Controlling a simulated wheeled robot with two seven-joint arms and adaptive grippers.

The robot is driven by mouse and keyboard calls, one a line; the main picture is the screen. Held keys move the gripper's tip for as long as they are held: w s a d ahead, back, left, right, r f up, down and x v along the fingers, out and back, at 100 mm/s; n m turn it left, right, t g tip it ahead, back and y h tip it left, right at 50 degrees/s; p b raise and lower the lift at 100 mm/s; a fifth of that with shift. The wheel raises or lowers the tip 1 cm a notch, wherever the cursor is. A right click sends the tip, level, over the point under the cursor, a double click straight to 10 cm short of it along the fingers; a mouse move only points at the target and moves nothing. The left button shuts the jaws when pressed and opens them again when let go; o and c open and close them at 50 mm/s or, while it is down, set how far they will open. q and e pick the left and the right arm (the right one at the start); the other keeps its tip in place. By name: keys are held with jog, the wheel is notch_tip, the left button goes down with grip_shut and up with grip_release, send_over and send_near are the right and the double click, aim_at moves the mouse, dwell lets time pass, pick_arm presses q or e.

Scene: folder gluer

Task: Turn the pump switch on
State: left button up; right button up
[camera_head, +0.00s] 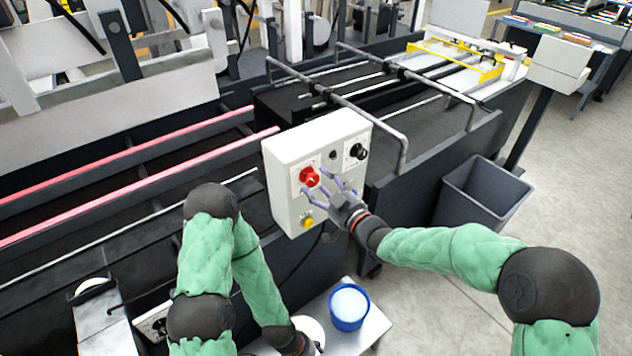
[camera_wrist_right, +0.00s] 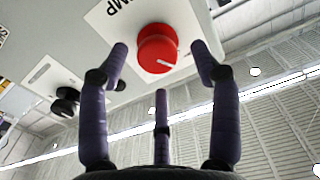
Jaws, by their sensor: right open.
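The red rotary pump switch (camera_head: 309,176) is on the front of a white control box. In the right wrist view the red knob (camera_wrist_right: 157,50) has a white pointer line slanting down to the right, beside a plate whose visible letters end in "MP". My right gripper (camera_head: 326,188) is open in front of the knob. In the wrist view its fingers (camera_wrist_right: 160,65) stand on either side of the knob, with a third finger below; I cannot tell if any touch. My left gripper (camera_head: 315,347) is low at the bottom edge, mostly hidden.
The white control box (camera_head: 288,150) also carries a black knob (camera_head: 358,152) and a yellow button (camera_head: 308,223). A blue cup-like container (camera_head: 349,321) stands on a pale stand below. A grey bin (camera_head: 468,203) is on the floor at right. Machine rails surround the box.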

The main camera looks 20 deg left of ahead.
jog(key=shift+x, duration=1.05)
jog(key=c, duration=1.1)
